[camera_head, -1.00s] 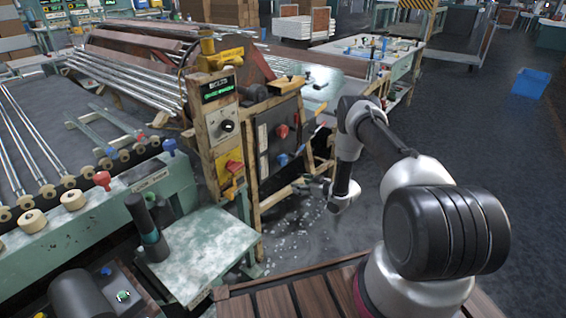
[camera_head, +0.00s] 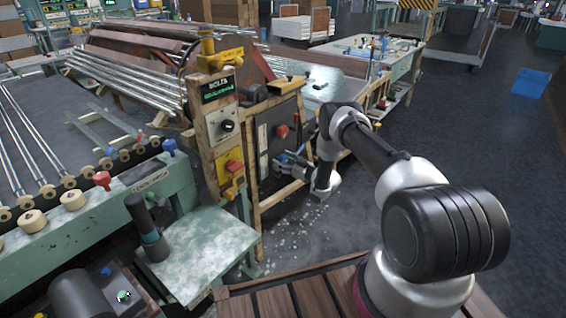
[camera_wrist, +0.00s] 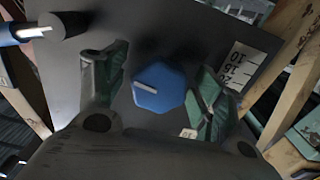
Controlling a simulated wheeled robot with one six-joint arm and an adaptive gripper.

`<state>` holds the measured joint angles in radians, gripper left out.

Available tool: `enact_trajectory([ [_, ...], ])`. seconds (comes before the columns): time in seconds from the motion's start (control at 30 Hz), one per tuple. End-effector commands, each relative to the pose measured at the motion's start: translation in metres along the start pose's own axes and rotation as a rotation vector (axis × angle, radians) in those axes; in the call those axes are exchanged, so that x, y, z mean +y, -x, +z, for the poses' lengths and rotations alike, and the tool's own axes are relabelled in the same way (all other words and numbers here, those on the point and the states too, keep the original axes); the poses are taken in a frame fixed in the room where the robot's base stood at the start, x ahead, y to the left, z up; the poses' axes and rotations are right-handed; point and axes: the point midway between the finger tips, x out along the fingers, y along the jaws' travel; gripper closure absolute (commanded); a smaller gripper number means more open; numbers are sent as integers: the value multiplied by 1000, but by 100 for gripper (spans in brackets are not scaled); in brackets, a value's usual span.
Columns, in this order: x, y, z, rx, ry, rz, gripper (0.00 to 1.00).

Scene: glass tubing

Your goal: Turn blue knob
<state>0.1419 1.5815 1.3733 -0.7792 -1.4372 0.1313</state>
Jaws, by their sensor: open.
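The blue knob (camera_wrist: 158,88) is on a dark panel (camera_wrist: 150,30) and carries a pale pointer line. In the wrist view it sits between the two fingers of my gripper (camera_wrist: 158,92), with visible space on both sides. My gripper is open and empty. In the head view my gripper (camera_head: 283,160) is at the lower part of the dark panel (camera_head: 264,140), and the blue knob is hard to tell apart from it there. A red knob (camera_head: 282,131) is on the same panel, just above my gripper.
A printed number scale (camera_wrist: 240,66) is right of the knob. A wooden frame (camera_wrist: 290,70) edges the panel. In the head view, a post with a black dial (camera_head: 228,125) and red switch (camera_head: 233,167) stands left of the panel. Open floor lies to the right.

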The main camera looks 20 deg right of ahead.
Motion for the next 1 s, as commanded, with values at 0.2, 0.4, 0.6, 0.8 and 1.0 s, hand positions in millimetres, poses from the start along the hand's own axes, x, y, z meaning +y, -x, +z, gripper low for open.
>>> enact_trajectory([
  [0.2,0,0,0,0,0,0,44],
  [0.4,0,0,0,0,0,0,77],
  [0.6,0,0,0,0,-6,0,77],
  [0.8,0,0,0,0,-62,0,77],
  [1.0,-1,0,0,0,-191,0,77],
])
